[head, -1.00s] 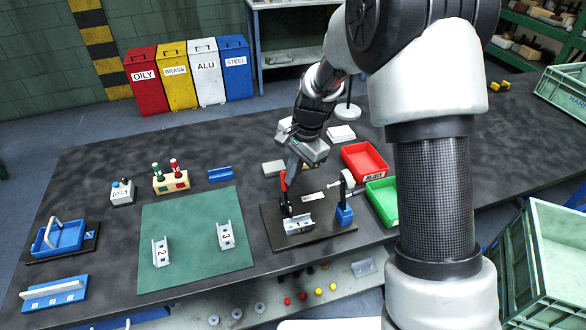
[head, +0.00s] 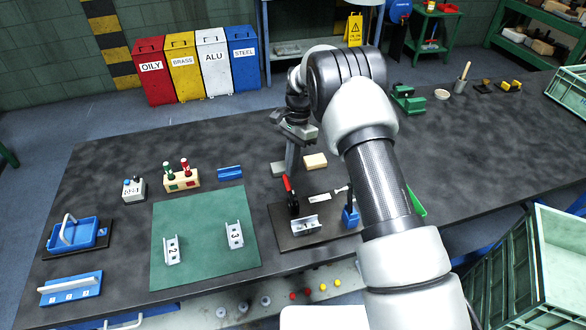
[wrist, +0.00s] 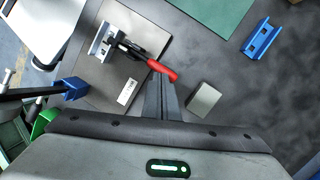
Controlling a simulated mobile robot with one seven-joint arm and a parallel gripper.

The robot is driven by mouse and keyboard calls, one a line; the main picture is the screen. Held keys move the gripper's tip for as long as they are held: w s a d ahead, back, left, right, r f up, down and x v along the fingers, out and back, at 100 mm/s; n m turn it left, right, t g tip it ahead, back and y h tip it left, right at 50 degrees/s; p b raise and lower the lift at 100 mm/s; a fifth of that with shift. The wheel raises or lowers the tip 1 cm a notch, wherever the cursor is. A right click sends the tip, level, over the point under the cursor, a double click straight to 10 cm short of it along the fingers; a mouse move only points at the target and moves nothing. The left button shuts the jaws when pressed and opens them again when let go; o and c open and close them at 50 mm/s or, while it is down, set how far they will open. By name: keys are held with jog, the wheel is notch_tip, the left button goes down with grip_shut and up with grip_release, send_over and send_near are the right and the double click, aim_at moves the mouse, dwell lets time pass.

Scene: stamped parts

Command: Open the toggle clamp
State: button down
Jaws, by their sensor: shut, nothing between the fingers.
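The toggle clamp (head: 293,203) stands on a dark base plate (head: 284,238) behind a grey channel part (head: 305,225). Its red handle (head: 287,184) rises steeply and leans a little left in the head view. In the wrist view the red handle (wrist: 161,70) points from the dark clamp body (wrist: 128,47) toward my fingers. My gripper (head: 290,170) is shut and empty, fingers down, just behind the handle. In the wrist view the fingertips (wrist: 160,80) are beside the handle's end; I cannot tell whether they touch.
A tan block (head: 315,161) lies right of my gripper, and a grey block (wrist: 204,100) is close to my fingers. The green mat (head: 200,268) with two numbered channels lies left. The table behind is mostly clear.

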jog(key=shift+w+a+f+b, duration=0.1)
jog(key=shift+w+f+b, duration=0.15)
jog(key=shift+f, duration=0.25)
jog(key=shift+w+f+b, duration=0.15)
jog(key=shift+f+b, duration=0.2)
jog(key=shift+f, duration=0.2)
jog(key=shift+w+a+f+b, duration=0.1)
jog(key=shift+w+f+b, duration=0.15)
jog(key=shift+f, duration=0.35)
jog(key=p+v, duration=0.1)
jog(key=v, duration=1.7)
jog(key=shift+s+r+p, duration=0.2)
jog(key=shift+r+p, duration=0.2)
jog(key=shift+r, duration=0.05)
